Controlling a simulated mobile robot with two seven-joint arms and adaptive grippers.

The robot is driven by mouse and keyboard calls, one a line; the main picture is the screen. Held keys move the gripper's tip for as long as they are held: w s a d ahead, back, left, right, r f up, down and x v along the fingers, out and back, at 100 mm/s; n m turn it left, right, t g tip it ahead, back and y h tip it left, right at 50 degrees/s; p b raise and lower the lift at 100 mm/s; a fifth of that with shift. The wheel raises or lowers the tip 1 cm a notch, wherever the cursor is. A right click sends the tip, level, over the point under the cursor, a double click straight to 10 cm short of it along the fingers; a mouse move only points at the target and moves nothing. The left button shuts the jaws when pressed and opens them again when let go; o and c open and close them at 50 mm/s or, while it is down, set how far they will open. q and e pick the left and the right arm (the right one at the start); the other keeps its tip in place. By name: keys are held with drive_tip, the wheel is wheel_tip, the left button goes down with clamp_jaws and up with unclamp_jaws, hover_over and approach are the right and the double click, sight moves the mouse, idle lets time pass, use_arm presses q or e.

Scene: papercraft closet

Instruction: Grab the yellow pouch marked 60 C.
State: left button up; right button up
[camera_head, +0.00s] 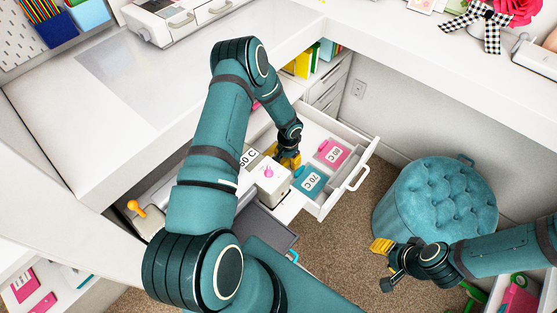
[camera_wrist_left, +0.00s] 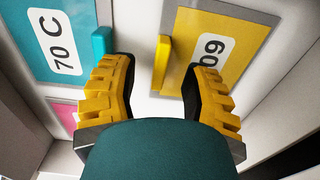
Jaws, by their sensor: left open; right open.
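The yellow pouch marked 60 C (camera_wrist_left: 222,28) lies at the upper right of the left wrist view, with a yellow tab (camera_wrist_left: 162,62) on its left edge. In the head view its white label (camera_head: 248,157) shows beside my left arm; most of the pouch is hidden. My left gripper (camera_head: 289,156) is over the open drawer, pointing down. In the left wrist view its yellow fingers (camera_wrist_left: 155,78) are open, one on each side of the tab. I cannot tell whether they touch it. My right gripper (camera_head: 384,266) is open and empty near the stool.
A teal pouch marked 70 C (camera_head: 309,181) and a pink pouch (camera_head: 331,153) lie in the open drawer (camera_head: 346,137). The teal pouch (camera_wrist_left: 60,70) is left of my left fingers in the wrist view. A tufted teal stool (camera_head: 435,200) stands at the right.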

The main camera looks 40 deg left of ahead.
use_arm(q)
wheel_tip(320, 180, down, 2)
drive_tip(key=shift+f, duration=0.1)
clamp_jaws()
drive_tip(key=shift+r, duration=0.2)
